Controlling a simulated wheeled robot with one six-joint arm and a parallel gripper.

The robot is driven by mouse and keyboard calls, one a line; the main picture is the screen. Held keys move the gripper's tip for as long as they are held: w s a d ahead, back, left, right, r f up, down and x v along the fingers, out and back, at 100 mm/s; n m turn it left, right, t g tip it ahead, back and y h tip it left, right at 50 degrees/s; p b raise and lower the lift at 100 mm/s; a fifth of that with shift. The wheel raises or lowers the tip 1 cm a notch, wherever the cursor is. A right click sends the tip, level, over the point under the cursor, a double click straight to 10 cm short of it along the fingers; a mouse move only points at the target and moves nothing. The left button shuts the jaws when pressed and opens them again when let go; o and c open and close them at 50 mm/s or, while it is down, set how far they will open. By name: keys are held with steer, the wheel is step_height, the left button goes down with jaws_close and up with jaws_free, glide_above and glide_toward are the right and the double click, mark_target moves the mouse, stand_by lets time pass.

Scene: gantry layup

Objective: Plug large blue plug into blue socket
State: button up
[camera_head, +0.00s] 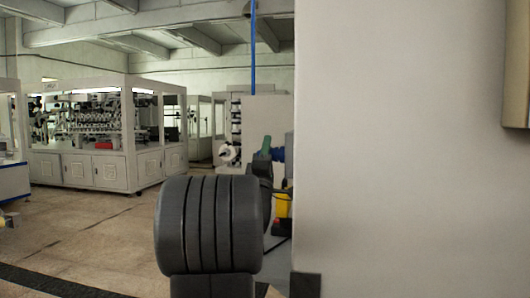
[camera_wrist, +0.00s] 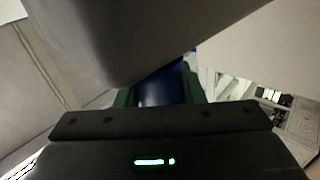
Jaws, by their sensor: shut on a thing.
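My gripper (camera_wrist: 160,92) shows in the wrist view with its two green fingers closed on either side of a blue cylindrical plug (camera_wrist: 163,86). The plug's far end is hidden behind a large grey shape at the top. In the head view a green finger of my gripper (camera_head: 266,146) shows just above my dark arm, left of the pale wall's edge. A small blue part (camera_head: 278,154) lies beside it; I cannot tell whether it is the plug or the socket. No blue socket can be made out for certain.
A large pale wall or panel (camera_head: 400,150) fills the right side of the head view. A yellow object (camera_head: 282,203) stands at its left edge. White glazed machine cabinets (camera_head: 95,140) stand at the back left. The floor (camera_head: 100,235) between is mostly clear.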

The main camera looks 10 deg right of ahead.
steer(key=shift+s+d, duration=0.15)
steer(key=shift+d, duration=0.1)
steer(key=o, duration=1.1)
steer(key=shift+d, duration=0.15)
steer(key=shift+f, duration=0.1)
steer(key=shift+s+a+f, duration=0.2)
steer(key=shift+s+f, duration=0.05)
steer(key=shift+f, duration=0.05)
steer(key=b+v, duration=0.3)
steer(key=v, duration=1)
steer(key=shift+r, duration=0.1)
